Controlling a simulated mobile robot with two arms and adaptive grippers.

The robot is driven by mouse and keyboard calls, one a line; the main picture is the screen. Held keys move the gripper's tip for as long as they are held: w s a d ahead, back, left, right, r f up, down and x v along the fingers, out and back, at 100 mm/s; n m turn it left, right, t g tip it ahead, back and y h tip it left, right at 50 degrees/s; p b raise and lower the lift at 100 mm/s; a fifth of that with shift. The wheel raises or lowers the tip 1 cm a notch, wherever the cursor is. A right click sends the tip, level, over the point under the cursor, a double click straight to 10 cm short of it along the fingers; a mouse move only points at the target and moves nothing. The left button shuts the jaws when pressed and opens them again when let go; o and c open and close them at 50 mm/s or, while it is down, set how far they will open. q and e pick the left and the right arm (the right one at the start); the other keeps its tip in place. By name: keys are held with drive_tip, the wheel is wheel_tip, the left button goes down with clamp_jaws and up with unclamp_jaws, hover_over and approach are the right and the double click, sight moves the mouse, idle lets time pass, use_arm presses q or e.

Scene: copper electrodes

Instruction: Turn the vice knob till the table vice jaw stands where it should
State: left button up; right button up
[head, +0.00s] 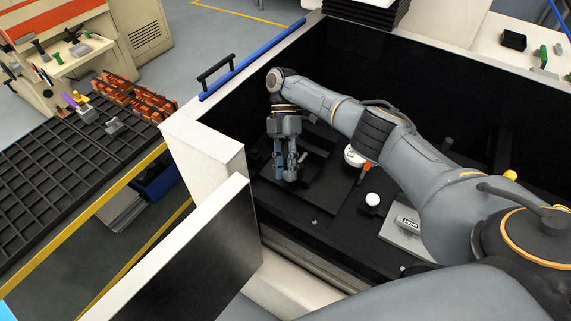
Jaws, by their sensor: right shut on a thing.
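My right gripper (287,172) reaches down inside the dark machine bay, its fingers pointing down. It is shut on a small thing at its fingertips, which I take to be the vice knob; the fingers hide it. Around and below the fingers lies a dark, flat, square-edged fixture (315,168). I cannot clearly pick out the vice jaw or its position, as the parts here are black on black. My left gripper is not in view.
Right of the gripper are a white round part (354,156), an orange-red handle (365,173), a white knob (372,199) and a labelled grey block (402,234). Pale bay walls (205,150) and an open door panel (185,255) stand left. A compartment tray (60,165) lies outside.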

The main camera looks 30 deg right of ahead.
drive_tip(key=o, duration=1)
drive_tip(key=shift+p+v, duration=0.55)
drive_tip(key=shift+v, duration=1.25)
drive_tip(key=shift+b+v, duration=0.45)
drive_tip(key=shift+v, duration=0.8)
drive_tip(key=shift+f, duration=0.1)
drive_tip(key=shift+c, duration=0.3)
